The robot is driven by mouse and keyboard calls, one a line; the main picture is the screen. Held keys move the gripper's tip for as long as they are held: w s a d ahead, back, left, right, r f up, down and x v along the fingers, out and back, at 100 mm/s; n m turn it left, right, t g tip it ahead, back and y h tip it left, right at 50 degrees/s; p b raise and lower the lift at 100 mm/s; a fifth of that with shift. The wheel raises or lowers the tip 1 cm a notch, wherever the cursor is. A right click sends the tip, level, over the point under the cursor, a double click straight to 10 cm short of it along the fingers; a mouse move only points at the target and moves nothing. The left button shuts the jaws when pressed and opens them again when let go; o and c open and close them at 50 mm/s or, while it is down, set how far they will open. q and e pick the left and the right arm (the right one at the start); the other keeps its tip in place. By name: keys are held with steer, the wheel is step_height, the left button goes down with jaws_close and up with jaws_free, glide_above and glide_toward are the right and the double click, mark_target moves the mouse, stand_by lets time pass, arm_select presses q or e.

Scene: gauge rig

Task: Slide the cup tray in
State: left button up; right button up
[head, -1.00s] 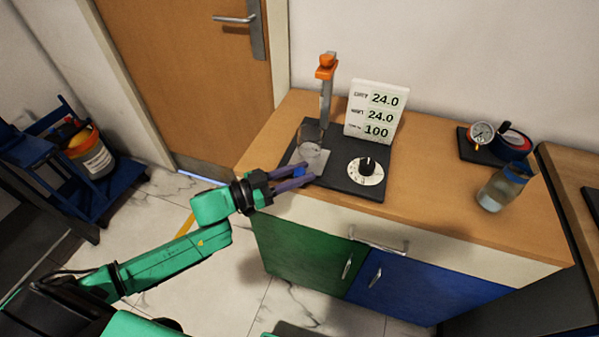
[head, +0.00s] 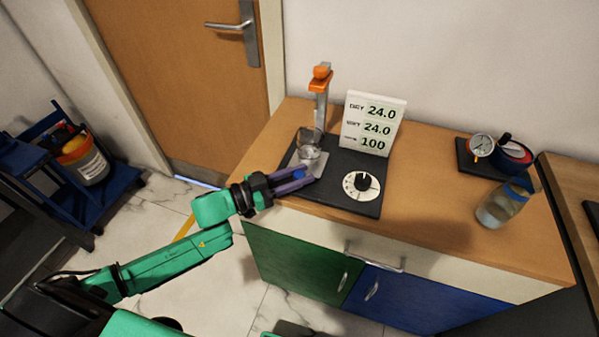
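The cup tray (head: 317,161) is a small grey plate on the black base of the gauge rig (head: 336,193), in front of the orange-topped post (head: 321,103). A clear cup (head: 307,149) stands on it, close to the post. A blue knob (head: 299,172) shows at the tray's near edge. My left gripper (head: 304,177) reaches in from the left, its two purple fingers close together around the blue knob. The fingers partly hide the knob and the tray's near edge. My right gripper is not in view.
A white readout panel (head: 373,123) and a round dial (head: 361,185) are on the rig to the right. A blue-lidded jar (head: 503,203) and a gauge (head: 481,146) stand farther right on the wooden counter (head: 430,190). The counter between is clear.

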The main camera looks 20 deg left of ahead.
arm_select(q)
steer(key=shift+o, duration=0.8)
steer(key=shift+s+r, duration=0.1)
steer(key=shift+w, duration=0.25)
steer(key=shift+s+a+f, duration=0.2)
steer(key=shift+s+a, duration=0.05)
steer(key=p+v, duration=0.1)
steer(key=v, duration=1.2)
steer(key=shift+s+a, duration=0.25)
steer(key=shift+a, duration=0.05)
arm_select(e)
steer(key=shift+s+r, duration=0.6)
